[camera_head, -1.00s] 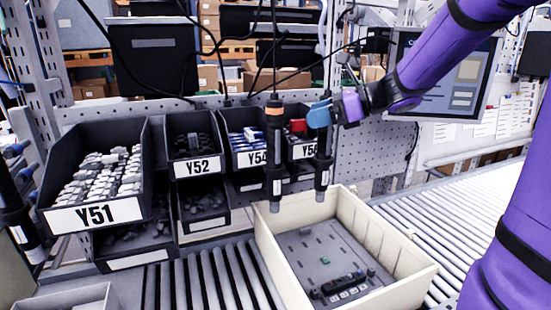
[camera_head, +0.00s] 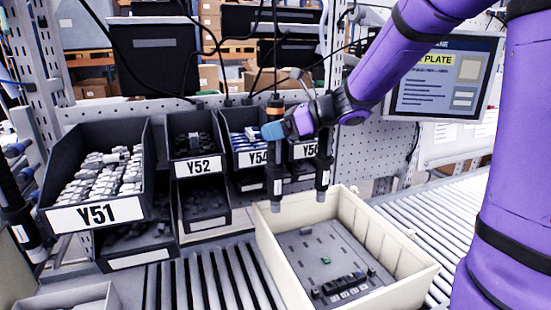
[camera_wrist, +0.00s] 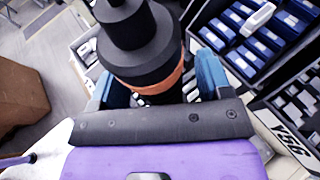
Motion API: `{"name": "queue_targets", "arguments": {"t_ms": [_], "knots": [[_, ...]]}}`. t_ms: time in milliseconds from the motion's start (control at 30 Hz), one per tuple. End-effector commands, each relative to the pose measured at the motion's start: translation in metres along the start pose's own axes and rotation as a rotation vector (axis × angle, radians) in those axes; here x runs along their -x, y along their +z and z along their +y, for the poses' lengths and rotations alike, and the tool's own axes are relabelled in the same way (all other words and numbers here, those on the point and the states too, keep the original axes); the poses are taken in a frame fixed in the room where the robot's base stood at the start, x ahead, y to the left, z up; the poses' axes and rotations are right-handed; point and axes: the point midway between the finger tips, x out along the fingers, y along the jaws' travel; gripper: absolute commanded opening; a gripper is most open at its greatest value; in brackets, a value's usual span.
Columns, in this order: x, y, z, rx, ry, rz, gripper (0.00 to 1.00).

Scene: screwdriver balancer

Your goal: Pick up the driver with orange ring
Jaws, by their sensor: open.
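The driver with the orange ring (camera_head: 275,180) is a dark upright tool hanging in front of the bins, with a pale label low on its body. My gripper (camera_head: 272,130) is at its upper part, just below the orange band, and its blue fingers overlap the driver there. In the wrist view, the black driver body (camera_wrist: 140,42) with its orange ring stands between the two blue fingers of my gripper (camera_wrist: 157,82), which are open on either side of it. Whether either finger touches the driver cannot be told. The palm hides the driver's nearer part.
A second dark driver (camera_head: 323,168) hangs close to the right. Bins labelled Y51 (camera_head: 97,213) and Y52 (camera_head: 196,168) stand left and behind. A cream crate (camera_head: 405,250) with a grey plate lies below on rollers. A screen (camera_head: 445,80) stands at the right.

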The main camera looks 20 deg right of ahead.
Motion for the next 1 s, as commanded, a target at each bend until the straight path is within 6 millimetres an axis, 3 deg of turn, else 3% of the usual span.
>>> {"name": "queue_targets", "arguments": {"t_ms": [133, 400, 467, 833, 1000], "knots": [[0.0, 0.0, 0.0, 0.0, 0.0, 0.0, 0.71], [0.0, 0.0, 0.0, 0.0, 0.0, 0.0, 0.09], [0.001, 0.0, 0.0, 0.0, 0.0, 0.0, 0.0], [0.001, 0.002, 0.0, 0.001, 0.0, -0.001, 0.0], [0.006, 0.015, 0.0, 0.003, 0.0, -0.001, 0.0]]}}
